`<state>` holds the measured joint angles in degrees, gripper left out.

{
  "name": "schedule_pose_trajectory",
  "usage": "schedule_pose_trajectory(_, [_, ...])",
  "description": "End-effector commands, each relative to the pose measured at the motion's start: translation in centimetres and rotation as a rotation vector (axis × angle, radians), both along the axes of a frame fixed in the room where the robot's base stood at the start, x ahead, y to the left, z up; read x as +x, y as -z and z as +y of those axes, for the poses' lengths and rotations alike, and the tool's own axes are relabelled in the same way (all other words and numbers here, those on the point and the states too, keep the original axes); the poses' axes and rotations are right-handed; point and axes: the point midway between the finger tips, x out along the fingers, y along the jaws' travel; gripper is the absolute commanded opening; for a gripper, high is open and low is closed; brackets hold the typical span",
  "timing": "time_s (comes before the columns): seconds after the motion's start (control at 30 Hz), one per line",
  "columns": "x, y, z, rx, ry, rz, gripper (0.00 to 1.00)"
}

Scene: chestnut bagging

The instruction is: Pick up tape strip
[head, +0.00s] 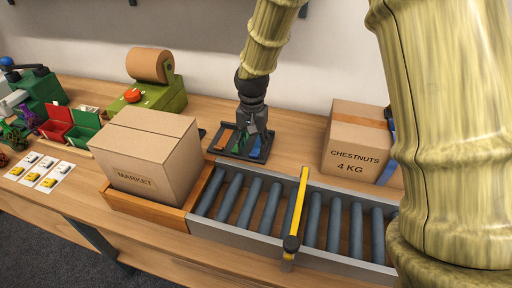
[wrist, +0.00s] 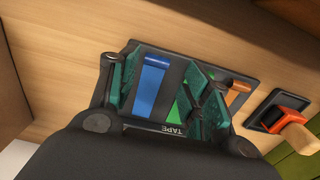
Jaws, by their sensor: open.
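A dark tape tray (head: 267,155) sits on the bench behind the conveyor. In the wrist view the tray (wrist: 150,128) is marked TAPE and holds a blue tape strip (wrist: 152,78), a green strip (wrist: 176,104) and an orange strip (wrist: 238,92), side by side. My gripper (head: 252,128) is over the tray, pointing down. The right finger hides part of the green strip. Whether the fingertips touch the tray is unclear.
A MARKET box (head: 150,150) stands at the left end of the roller conveyor (head: 255,240), left of the tray. A yellow bar (head: 299,205) crosses the rollers. A CHESTNUTS box (head: 357,140) stands to the right. A paper-roll dispenser (head: 165,98) stands behind the MARKET box.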

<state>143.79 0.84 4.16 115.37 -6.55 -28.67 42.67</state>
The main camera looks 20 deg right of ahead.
Motion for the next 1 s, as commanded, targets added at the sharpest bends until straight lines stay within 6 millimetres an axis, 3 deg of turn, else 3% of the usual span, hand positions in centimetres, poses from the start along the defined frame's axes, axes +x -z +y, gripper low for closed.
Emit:
schedule_pose_trajectory(0.3, [-0.2,2.6,0.1,0.0,0.0,-0.001,0.48])
schedule_pose_trajectory(0.57, [0.1,2.9,0.1,0.001,0.0,0.001,0.48])
schedule_pose_trajectory(0.8, [0.0,2.9,0.1,0.0,0.0,0.0,0.17])
schedule_pose_trajectory(1.0, [0.0,2.9,0.1,0.0,0.0,0.0,0.15])
